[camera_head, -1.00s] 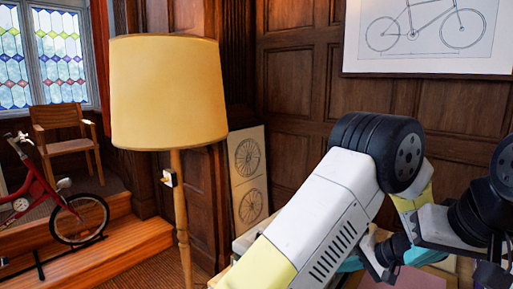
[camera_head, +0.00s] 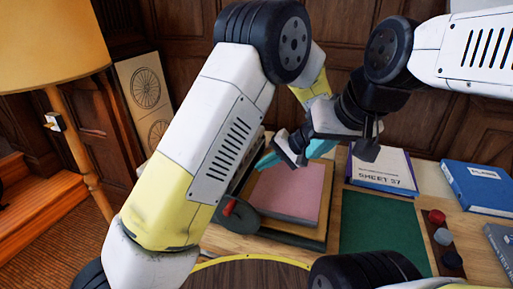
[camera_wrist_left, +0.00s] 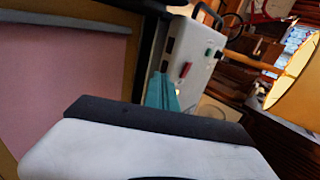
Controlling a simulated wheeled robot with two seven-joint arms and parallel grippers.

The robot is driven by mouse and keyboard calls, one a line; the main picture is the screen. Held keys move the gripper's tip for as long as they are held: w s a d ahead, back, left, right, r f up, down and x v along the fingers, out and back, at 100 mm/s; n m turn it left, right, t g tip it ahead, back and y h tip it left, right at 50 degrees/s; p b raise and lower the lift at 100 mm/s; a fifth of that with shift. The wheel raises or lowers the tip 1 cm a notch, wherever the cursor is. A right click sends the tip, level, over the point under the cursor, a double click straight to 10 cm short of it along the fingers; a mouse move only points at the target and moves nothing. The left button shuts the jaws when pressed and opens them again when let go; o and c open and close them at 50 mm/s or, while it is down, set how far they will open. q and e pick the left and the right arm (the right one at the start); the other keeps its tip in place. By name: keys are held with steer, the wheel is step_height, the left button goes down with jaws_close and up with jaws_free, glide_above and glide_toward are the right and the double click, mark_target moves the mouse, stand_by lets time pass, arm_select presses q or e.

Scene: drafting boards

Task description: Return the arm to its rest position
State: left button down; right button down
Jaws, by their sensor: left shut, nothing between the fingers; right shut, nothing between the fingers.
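My left arm rises from the lower left to a black elbow, and its forearm drops toward the desk. My left gripper (camera_head: 267,160) has teal fingers, shut and empty, over the left part of the pink board (camera_head: 290,189). Its teal fingers (camera_wrist_left: 161,92) also show in the left wrist view, beyond the pale housing. My right arm comes in from the upper right. My right gripper (camera_head: 320,149) is shut with nothing in it, close beside the left one above the board's far edge. The two wrists overlap in view, so the gap between them is unclear.
A dark grey object with a red part (camera_head: 231,208) sits left of the pink board. The SHEET 37 folder (camera_head: 382,172), green mat (camera_head: 383,225), blue binder (camera_head: 480,187) and stamp-like knobs (camera_head: 442,236) lie to the right. A floor lamp (camera_head: 45,45) stands left.

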arm_select(q)
steer(key=s+a+r+n+t+h, duration=0.2)
steer(key=s+a+r+h, duration=0.8)
steer(key=s+a+r, duration=0.9)
steer(key=shift+s+a+n+t+h, duration=0.4)
steer(key=shift+s+n, duration=0.4)
steer(key=shift+s, duration=0.25)
